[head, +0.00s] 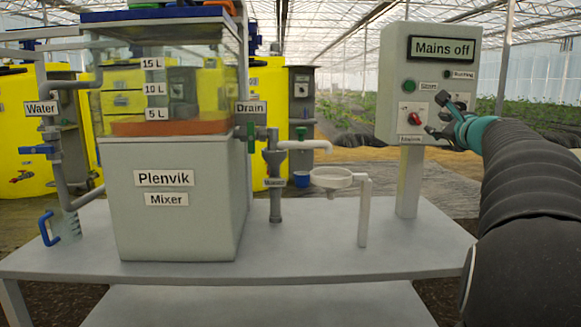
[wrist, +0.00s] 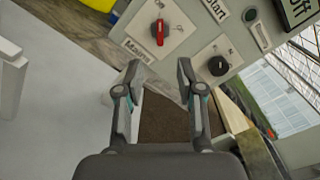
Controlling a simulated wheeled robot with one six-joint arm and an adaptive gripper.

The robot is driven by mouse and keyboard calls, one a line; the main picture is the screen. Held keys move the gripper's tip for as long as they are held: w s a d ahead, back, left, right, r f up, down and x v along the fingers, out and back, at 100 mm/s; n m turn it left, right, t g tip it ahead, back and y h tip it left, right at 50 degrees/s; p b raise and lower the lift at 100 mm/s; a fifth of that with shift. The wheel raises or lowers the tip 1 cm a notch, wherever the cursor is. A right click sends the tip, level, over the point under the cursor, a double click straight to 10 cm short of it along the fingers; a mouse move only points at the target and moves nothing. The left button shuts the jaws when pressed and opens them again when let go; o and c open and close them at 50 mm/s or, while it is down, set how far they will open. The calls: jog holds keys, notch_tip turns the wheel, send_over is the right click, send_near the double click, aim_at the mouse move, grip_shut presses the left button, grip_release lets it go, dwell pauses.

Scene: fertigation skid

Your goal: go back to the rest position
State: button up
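My gripper (head: 443,117) is at the front of the grey control box (head: 395,85), by its lower right part. In the wrist view my gripper (wrist: 158,72) is open, with its two dark fingers apart and nothing between them. The red mains switch (head: 413,119) is left of my gripper; in the wrist view it shows beyond the fingertips (wrist: 159,32). A black knob (wrist: 218,65) is to the right of the fingers in the wrist view. I cannot tell whether a finger touches the box. The display (head: 443,49) reads "Mains off".
The box stands on a post (head: 409,182) on the grey bench (head: 300,250). A white funnel cup (head: 331,178) on a stand and drain piping (head: 274,170) are left of it. The Plenvik mixer (head: 175,200) fills the bench's left. Yellow tanks (head: 265,110) stand behind.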

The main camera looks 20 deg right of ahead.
notch_tip(320, 180, down, 11)
jog(key=a+n+g+y, duration=0.2)
jog(key=n+g, duration=0.1)
jog(key=n, duration=0.3)
jog(key=s+a+f+n+g+y+p, duration=0.1)
jog(key=s+a+f+n+g, duration=0.1)
jog(key=s+a+f+n, duration=0.25)
jog(key=s+a+f+n+g+y+p, duration=0.1)
jog(key=s+a+f+n+g, duration=0.15)
jog(key=a+f, duration=0.35)
jog(key=s+a+f+n+g+p, duration=0.25)
jog(key=s+a+n, duration=0.35)
jog(key=s+a, duration=0.35)
jog(key=s+a+f+n+g+p, duration=0.2)
jog(key=s+a+f+n+g, duration=0.15)
jog(key=s+a+n, duration=0.6)
jog(key=s+a+r+n+t+p, duration=0.1)
jog(key=s+a+r+p, duration=0.1)
jog(key=a, duration=0.6)
jog(key=shift+s+a+r+t+p, duration=0.35)
jog(key=shift+s+a+p, duration=0.1)
jog(key=shift+p, duration=0.25)
